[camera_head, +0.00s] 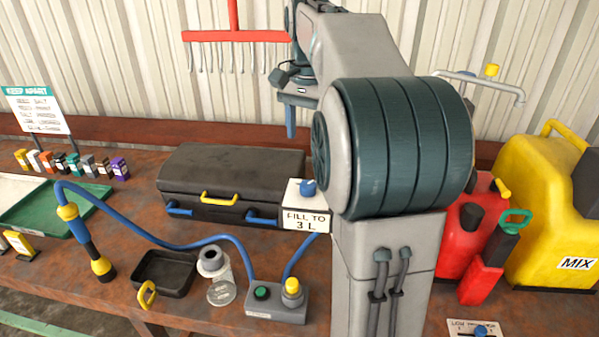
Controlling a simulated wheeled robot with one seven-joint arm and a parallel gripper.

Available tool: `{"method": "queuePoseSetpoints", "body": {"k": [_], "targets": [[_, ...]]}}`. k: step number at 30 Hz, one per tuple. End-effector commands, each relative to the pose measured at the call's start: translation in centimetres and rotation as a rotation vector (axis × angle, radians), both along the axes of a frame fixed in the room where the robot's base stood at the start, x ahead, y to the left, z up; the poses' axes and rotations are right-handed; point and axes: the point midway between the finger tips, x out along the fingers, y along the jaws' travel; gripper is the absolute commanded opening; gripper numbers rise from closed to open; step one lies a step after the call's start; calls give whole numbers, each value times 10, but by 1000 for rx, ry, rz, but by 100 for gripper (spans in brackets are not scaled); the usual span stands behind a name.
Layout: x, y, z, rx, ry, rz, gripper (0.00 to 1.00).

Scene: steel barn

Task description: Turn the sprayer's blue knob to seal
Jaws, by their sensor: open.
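A blue knob (308,187) sits on a white box labelled "FILL TO 3 L" (305,219), left of my arm's large dark joint. A second blue knob (480,332) shows on a small white plate at the bottom right, cut by the frame edge. Which one belongs to the sprayer I cannot tell for certain. A spray wand (85,243) with yellow ends and a blue hose stands at the left. My gripper (290,122) hangs high, above and behind the box, apart from both knobs. It is open and empty, with one blue finger clearly visible.
A black case (232,172) lies behind the hose. A black tray (165,274), a clear jar (218,277) and a grey button box (277,302) stand in front. Red (460,235) and yellow "MIX" (550,205) containers crowd the right. My arm blocks the middle.

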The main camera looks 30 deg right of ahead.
Motion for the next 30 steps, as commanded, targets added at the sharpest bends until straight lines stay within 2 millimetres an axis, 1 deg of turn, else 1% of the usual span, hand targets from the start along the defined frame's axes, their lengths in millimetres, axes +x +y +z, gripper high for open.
{"method": "queuePoseSetpoints", "body": {"k": [1,4,8,11,21,24,27,30], "targets": [[3,-4,3,1,4,-19,57],[5,-6,2,2,10,-35,57],[4,-6,-11,2,11,-37,57],[4,-6,-28,3,12,-36,57],[4,-6,-98,3,12,-34,57],[4,-6,-113,2,12,-34,57],[4,-6,-124,2,10,-34,57],[4,-6,-130,2,8,-34,57]]}}
